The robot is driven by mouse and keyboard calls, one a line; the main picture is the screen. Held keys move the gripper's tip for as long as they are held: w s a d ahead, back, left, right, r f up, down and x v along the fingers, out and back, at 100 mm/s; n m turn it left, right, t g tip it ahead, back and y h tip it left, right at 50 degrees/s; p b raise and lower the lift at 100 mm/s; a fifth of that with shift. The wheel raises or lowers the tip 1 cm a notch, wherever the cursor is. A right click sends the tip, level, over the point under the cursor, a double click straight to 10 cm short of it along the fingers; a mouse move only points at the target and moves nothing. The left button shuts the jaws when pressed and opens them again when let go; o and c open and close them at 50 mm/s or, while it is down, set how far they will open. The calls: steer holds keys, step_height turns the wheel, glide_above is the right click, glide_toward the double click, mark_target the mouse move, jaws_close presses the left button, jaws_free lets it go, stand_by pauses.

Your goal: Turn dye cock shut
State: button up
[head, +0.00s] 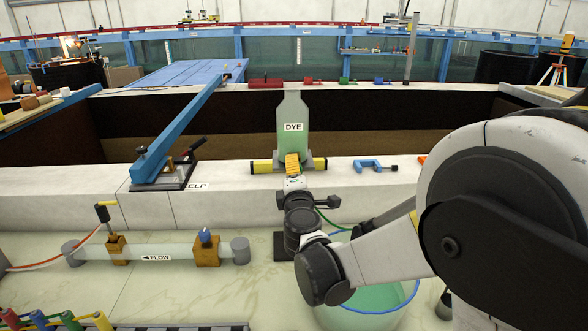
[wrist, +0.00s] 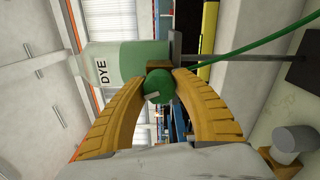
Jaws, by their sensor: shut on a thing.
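The green dye bottle (head: 292,108), labelled DYE, stands on the white ledge in the head view; it also shows in the wrist view (wrist: 122,60). In the wrist view the dye cock, a round green knob with a small pale mark (wrist: 160,86), sits just below the bottle's end on a brown block. My gripper (wrist: 161,78) has its two yellow fingers closed on either side of this knob. In the head view my gripper (head: 292,164) reaches the bottle's foot from the front and hides the knob. A green tube (wrist: 250,48) runs away from the cock.
A blue-rimmed bucket (head: 370,302) stands below my arm. A clear pipe (head: 160,252) with two brown valve blocks lies at the left front. A blue clamp (head: 372,164) lies right of the bottle. A blue lever (head: 185,130) stands on the ledge at left.

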steer(key=shift+m, duration=2.1)
steer(key=o, duration=1.2)
steer(key=s, duration=1.2)
